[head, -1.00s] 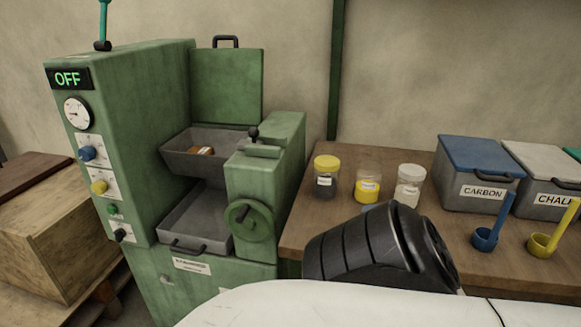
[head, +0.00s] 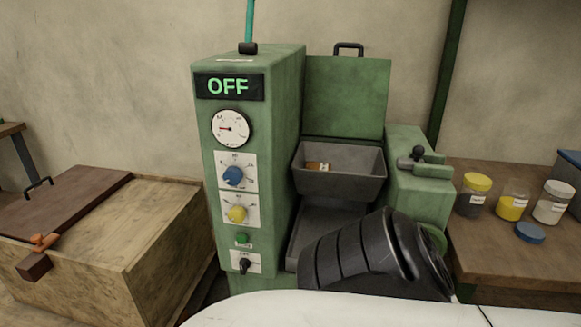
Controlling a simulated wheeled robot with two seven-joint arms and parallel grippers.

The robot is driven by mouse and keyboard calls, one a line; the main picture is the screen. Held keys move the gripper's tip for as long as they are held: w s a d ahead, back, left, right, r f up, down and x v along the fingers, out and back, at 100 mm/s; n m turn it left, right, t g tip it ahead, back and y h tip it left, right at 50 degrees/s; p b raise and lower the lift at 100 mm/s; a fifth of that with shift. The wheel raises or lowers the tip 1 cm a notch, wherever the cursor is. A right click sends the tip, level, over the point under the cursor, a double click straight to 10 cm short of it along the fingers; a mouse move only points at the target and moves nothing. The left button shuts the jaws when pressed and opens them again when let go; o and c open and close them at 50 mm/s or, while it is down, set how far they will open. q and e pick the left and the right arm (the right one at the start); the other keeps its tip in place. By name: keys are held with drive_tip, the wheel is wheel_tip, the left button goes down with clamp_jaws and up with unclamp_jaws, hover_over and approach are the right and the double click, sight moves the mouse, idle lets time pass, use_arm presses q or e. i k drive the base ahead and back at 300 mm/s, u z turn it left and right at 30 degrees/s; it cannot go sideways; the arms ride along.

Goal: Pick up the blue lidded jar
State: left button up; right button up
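No jar with a blue lid on it shows in the head view. A flat blue lid (head: 530,233) lies on the wooden bench at the right, in front of the jars. Beside it stands a jar with yellow contents (head: 512,206), which shows no coloured lid. To its left is a dark-filled jar with a yellow lid (head: 474,196). To its right is a pale-filled jar with a white lid (head: 552,203). A black and white part of my arm crosses the bottom of the view. Neither of my grippers is in view.
A green machine (head: 250,130) with an OFF display stands in the middle, with a grey tray (head: 340,180) holding a small orange-brown item. A wooden chest (head: 160,235) stands at the left.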

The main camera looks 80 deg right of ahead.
sight(514, 195)
drive_tip(key=z, duration=1.75)
